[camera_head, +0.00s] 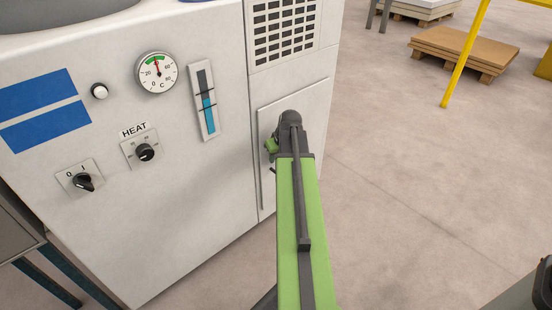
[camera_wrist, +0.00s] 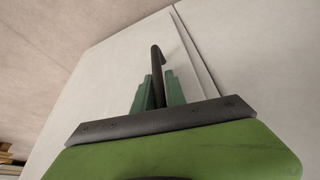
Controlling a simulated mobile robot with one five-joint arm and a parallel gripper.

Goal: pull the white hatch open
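The white hatch (camera_head: 268,185) is a flat panel low on the right part of the white machine front, partly covered by my arm in the head view. It fills much of the wrist view (camera_wrist: 110,75) and looks closed or nearly so; I cannot tell whether there is a small gap. Its dark bar handle (camera_wrist: 156,62) stands out from the panel. My gripper (camera_wrist: 160,88) has its two green fingers on either side of the handle, close against it. In the head view my gripper (camera_head: 271,146) is mostly hidden behind my wrist.
The machine front (camera_head: 190,200) has a gauge (camera_head: 157,73), a heat knob (camera_head: 145,152) and a switch (camera_head: 83,182) left of the hatch. A vent grille (camera_head: 285,30) is above it. Open floor (camera_head: 420,190) lies right, with a yellow post (camera_head: 464,55) and a loaded pallet (camera_head: 465,48) beyond.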

